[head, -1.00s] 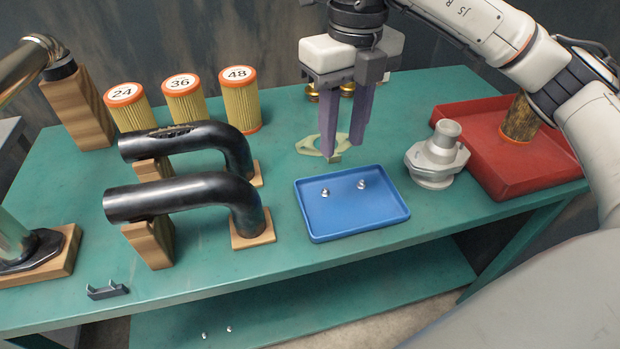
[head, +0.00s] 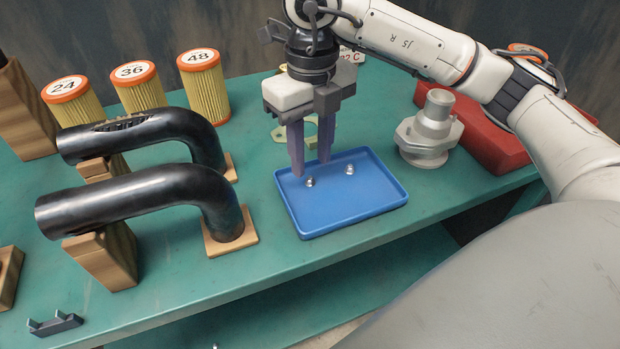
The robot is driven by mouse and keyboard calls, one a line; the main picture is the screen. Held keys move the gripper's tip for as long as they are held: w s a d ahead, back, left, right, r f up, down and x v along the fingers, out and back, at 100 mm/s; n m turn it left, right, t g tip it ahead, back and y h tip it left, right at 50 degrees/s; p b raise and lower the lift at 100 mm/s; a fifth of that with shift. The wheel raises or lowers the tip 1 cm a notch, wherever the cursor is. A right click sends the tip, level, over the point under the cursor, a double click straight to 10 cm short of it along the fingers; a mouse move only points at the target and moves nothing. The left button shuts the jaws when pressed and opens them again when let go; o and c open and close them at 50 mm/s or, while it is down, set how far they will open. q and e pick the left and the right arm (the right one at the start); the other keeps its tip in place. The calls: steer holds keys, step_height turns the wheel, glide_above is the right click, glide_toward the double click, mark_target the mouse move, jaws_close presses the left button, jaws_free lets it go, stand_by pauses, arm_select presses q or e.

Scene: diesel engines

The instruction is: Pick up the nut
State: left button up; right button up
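Two small silvery nuts lie in the shallow blue tray (head: 345,216). The left nut (head: 309,182) is near the tray's left side, and the right nut (head: 349,169) is nearer its middle. My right gripper (head: 311,168) points down over the tray's back left part. Its two purple-grey fingers are apart with nothing between them. The fingertips appear just above and behind the left nut; the exact height is hard to tell. My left gripper is not in view.
Two black pipes (head: 140,198) on wooden blocks stand left of the tray. Numbered filters (head: 204,92) stand behind them. A grey metal housing (head: 427,135) and a red tray (head: 480,140) are to the right. A pale green flange (head: 310,140) lies behind the blue tray.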

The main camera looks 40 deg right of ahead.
steer(key=shift+w+f, duration=0.2)
steer(key=shift+f, duration=1.7)
jaws_close()
step_height(320, 180, up, 11)
steer(key=p, duration=0.2)
step_height(320, 180, up, 4)
steer(key=p, duration=0.4)
glide_above(310, 177)
